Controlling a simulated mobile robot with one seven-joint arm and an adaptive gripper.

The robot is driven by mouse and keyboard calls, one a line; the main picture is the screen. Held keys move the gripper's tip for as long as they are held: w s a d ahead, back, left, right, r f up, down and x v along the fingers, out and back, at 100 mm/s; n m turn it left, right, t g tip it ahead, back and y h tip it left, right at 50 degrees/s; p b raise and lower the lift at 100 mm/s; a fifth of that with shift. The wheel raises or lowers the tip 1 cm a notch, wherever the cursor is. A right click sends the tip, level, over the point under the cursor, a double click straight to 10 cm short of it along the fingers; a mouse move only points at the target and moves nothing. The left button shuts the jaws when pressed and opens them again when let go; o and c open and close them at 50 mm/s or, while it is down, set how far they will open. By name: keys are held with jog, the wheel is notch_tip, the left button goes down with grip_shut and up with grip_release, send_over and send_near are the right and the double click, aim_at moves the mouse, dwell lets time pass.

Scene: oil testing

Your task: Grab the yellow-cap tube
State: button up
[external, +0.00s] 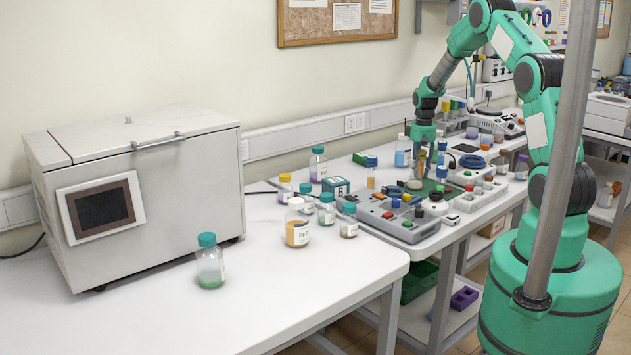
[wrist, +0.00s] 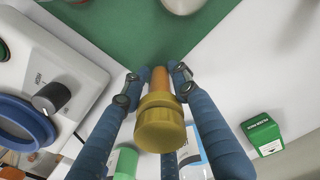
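In the wrist view, the yellow-cap tube (wrist: 160,122) is between my blue gripper fingers (wrist: 162,75), with its yellow cap towards the camera. Its narrow orange body runs away from me, and its far end lies by the fingertips. The fingers are close around the body, but I cannot tell whether they press on it. In the external view, my gripper (external: 428,160) points down over the crowded right-hand bench. An orange-brown tube (external: 421,163) shows between its fingers, partly hidden. I cannot tell whether the tube is clear of its support.
A green mat (wrist: 125,30) lies beneath. A grey device with a blue ring (wrist: 25,122) is at left in the wrist view, and a small green box (wrist: 262,134) at right. Below the cap is a green-capped bottle (wrist: 125,160).

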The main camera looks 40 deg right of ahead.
aim_at(422, 150)
dwell(0.3)
jog(key=shift+r+p, duration=0.65)
jog(key=shift+r, duration=4.35)
